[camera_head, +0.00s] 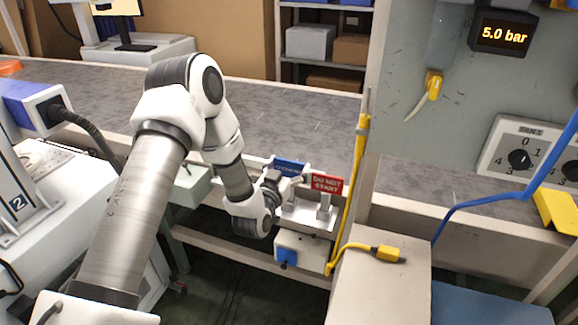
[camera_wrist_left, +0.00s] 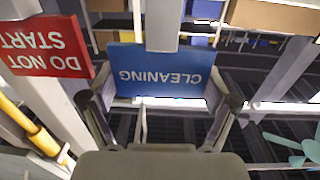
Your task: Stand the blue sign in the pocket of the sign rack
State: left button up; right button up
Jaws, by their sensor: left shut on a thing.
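The blue sign (camera_head: 289,167), lettered CLEANING, is in my left gripper (camera_head: 284,183). In the left wrist view the blue sign (camera_wrist_left: 168,76) appears upside down between the two fingers of the left gripper (camera_wrist_left: 164,108). The metal sign rack (camera_head: 306,215) is just beyond and right of the gripper in the head view. A red DO NOT START sign (camera_head: 327,184) stands at its right side; the red sign also shows in the left wrist view (camera_wrist_left: 42,50). The blue sign's lower edge and its pocket are partly hidden, so I cannot tell whether they touch. My right gripper is out of view.
A yellow upright pole (camera_head: 352,190) stands right of the rack. A white box with a blue part (camera_head: 303,252) is below it. A yellow cable plug (camera_head: 388,253) lies on the pale cabinet at right. The grey bench top (camera_head: 310,110) behind is clear.

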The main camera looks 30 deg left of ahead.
pick_arm(q)
jog(key=shift+f+b, duration=0.75)
jog(key=shift+f, duration=0.25)
jog(key=o, duration=1.3)
jog(key=s, duration=0.4)
jog(key=s+d, duration=0.1)
jog(key=s, duration=0.3)
jog(key=s+d, duration=0.1)
jog(key=s, duration=0.2)
jog(key=shift+s+d, duration=0.2)
jog(key=shift+s, duration=0.2)
